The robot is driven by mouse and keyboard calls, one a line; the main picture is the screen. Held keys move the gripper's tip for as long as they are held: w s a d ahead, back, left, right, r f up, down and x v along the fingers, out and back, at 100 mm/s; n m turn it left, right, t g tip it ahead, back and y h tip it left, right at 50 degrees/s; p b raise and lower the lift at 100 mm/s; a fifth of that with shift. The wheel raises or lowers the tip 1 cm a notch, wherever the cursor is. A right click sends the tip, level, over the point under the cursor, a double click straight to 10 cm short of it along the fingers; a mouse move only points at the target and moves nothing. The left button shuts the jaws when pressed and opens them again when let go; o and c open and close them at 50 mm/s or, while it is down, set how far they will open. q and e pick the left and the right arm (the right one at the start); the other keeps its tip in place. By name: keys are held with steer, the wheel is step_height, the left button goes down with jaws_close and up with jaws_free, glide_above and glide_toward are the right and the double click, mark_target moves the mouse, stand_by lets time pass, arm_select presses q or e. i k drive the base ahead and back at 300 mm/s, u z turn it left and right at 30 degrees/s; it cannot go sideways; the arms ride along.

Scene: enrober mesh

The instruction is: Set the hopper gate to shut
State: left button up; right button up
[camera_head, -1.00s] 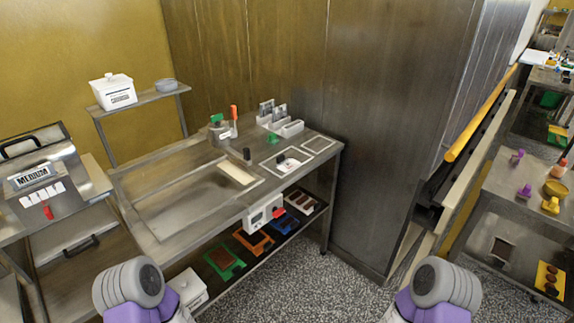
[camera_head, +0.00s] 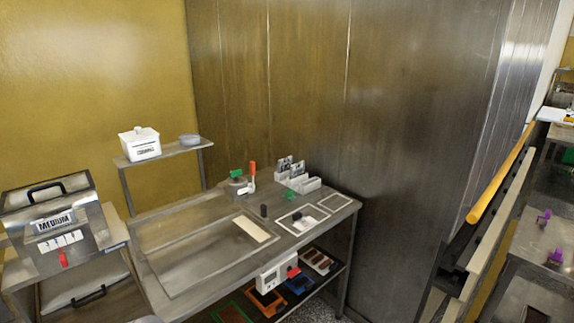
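No part is plainly marked as the hopper gate, and I cannot tell which one it is. A steel box machine (camera_head: 75,240) stands at the left with a black handle on its lid. Its front has a plate reading MEDIUM (camera_head: 55,221), a white marked strip (camera_head: 61,242) and a small red lever (camera_head: 63,259) pointing down. On the steel bench (camera_head: 180,221) a small metal pot (camera_head: 238,189) has a green part on top and an upright orange-red handle (camera_head: 252,169) beside it. Neither gripper shows in the head view.
A shelf (camera_head: 174,150) behind holds a white lidded box (camera_head: 139,144) and a grey dish (camera_head: 189,139). Coloured trays (camera_head: 298,286) lie below. A tall steel wall (camera_head: 400,140) and a yellow rail (camera_head: 498,180) bound the right.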

mark_target(62, 256)
steer(key=u, duration=1.75)
